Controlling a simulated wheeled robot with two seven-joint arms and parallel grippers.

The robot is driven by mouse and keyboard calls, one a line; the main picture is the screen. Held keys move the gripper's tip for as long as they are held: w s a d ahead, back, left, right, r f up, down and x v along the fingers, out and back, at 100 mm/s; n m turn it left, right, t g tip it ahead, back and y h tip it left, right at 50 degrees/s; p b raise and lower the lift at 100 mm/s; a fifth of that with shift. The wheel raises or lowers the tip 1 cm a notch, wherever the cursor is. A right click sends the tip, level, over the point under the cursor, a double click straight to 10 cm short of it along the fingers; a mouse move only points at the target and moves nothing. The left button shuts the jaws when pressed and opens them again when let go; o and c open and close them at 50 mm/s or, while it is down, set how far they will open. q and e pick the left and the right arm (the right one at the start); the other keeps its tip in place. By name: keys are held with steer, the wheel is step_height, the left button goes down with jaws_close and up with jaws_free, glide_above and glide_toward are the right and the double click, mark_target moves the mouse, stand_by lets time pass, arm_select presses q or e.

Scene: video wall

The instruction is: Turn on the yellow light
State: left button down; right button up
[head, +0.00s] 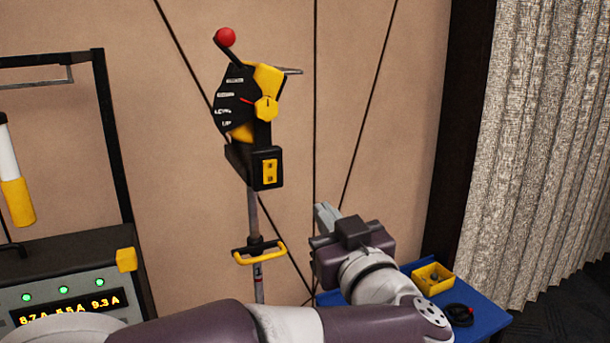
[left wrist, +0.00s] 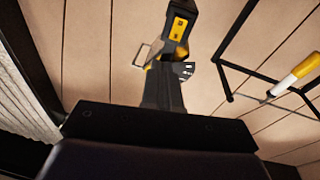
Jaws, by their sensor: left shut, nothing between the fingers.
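A black and yellow lever unit (head: 238,105) with a red ball knob (head: 225,37) stands on a thin pole in the middle of the head view. On its lower black box is a yellow switch plate (head: 270,171), which also shows in the left wrist view (left wrist: 179,28). No lit yellow lamp is clear to me; a white and yellow cylinder (head: 15,185) hangs at the far left. My left gripper (head: 325,216) is shut and empty, apart from the unit, to the right of and below it in the head view. My right gripper is out of view.
A console (head: 75,275) with green lights and an amber number display stands at the lower left, under a black frame (head: 117,140). A blue table (head: 485,297) with a yellow bin (head: 432,279) is at the lower right. A grey curtain (head: 540,140) hangs at the right.

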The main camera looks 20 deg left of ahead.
arm_select(q)
steer(key=s+a+g+y, duration=0.1)
steer(key=p, duration=0.7)
glide_toward(271, 165)
steer(key=shift+y, duration=0.3)
steer(key=x, duration=0.6)
steer(key=shift+w, duration=0.15)
steer(key=shift+w+a+f, duration=0.1)
steer(key=shift+w+a, duration=0.2)
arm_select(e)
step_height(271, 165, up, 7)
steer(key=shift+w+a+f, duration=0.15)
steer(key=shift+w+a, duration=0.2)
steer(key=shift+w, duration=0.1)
